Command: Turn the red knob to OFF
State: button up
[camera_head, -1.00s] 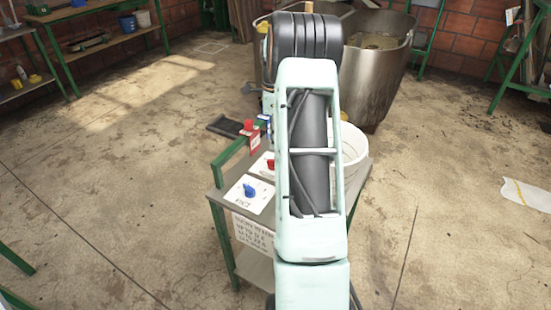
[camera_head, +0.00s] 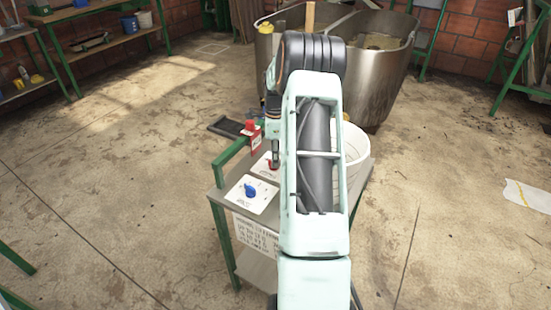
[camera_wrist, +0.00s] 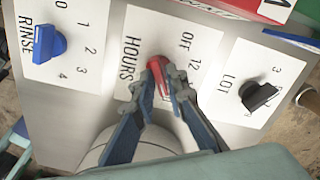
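The red knob (camera_wrist: 161,80) sits on a white plate (camera_wrist: 146,24) marked HOURS, OFF and 12 in the wrist view. The OFF mark is above and right of the knob, with 12 below it. My gripper (camera_wrist: 164,76) has its two fingers on either side of the knob, their tips close against it. It looks closed on the knob, which is partly covered, so its exact pointing direction is unclear. In the head view my gripper (camera_head: 275,150) points down over the red knob (camera_head: 272,163), and my arm hides the panel's right part.
A blue RINSE knob (camera_wrist: 48,43) is to the left and a black LOT knob (camera_wrist: 258,95) to the right. A red box (camera_head: 250,135) stands behind the panel. A white bucket (camera_head: 356,160) is beside my arm, and a large metal vat (camera_head: 375,75) is beyond.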

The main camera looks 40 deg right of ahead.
grip_shut()
jog(key=shift+n, duration=0.3)
jog(key=n, duration=0.4)
jog(key=shift+w+d+n+p, duration=0.1)
jog(key=shift+w+n+p, duration=0.05)
jog(key=shift+n+p, duration=0.15)
jog(key=n, duration=0.6)
jog(key=shift+w, duration=0.15)
jog(key=n, duration=0.6)
jog(key=shift+w+n+p, duration=0.15)
jog(key=shift+n+p, duration=0.15)
jog(key=shift+n, duration=0.1)
jog(key=n, duration=0.5)
jog(key=shift+a+n, duration=0.25)
jog(key=shift+n, duration=0.05)
